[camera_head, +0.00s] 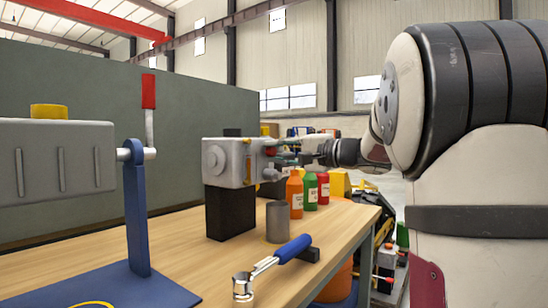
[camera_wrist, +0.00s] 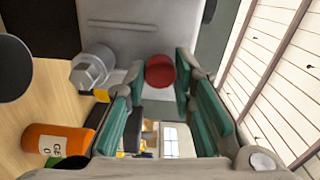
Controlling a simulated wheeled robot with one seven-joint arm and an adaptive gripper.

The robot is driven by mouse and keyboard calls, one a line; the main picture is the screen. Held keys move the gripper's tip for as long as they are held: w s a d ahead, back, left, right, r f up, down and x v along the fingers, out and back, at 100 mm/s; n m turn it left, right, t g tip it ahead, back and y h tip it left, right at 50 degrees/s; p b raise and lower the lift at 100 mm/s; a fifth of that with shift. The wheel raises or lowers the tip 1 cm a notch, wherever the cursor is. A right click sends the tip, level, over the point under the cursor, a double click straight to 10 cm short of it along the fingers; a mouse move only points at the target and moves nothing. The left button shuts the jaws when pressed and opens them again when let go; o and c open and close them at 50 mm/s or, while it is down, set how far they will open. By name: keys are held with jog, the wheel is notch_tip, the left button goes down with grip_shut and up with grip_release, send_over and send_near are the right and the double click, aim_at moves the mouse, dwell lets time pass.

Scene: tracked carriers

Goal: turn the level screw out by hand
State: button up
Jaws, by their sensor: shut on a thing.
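The level screw (camera_wrist: 160,72) shows a round red head on the face of the grey housing in the wrist view. My gripper (camera_wrist: 161,78) has its teal-padded fingers on both sides of the head, shut on it. The grey housing (camera_head: 225,162) stands on a black block (camera_head: 230,212) on the bench in the head view. There my gripper (camera_head: 276,149) reaches the housing's right side from the right, and its fingers are small and partly hidden. A silver hex plug (camera_wrist: 90,70) sticks out of the housing left of the screw in the wrist view.
Orange (camera_head: 294,193), green (camera_head: 310,191) and red (camera_head: 323,188) bottles stand close below my arm. Another grey housing on a blue stand (camera_head: 138,220) is at left.

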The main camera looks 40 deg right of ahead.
jog(key=shift+r, duration=0.2)
jog(key=n, duration=0.5)
jog(key=shift+n, duration=0.4)
jog(key=n, duration=0.4)
jog(key=o, duration=0.9)
jog(key=shift+o, duration=0.2)
jog(key=shift+f, duration=0.1)
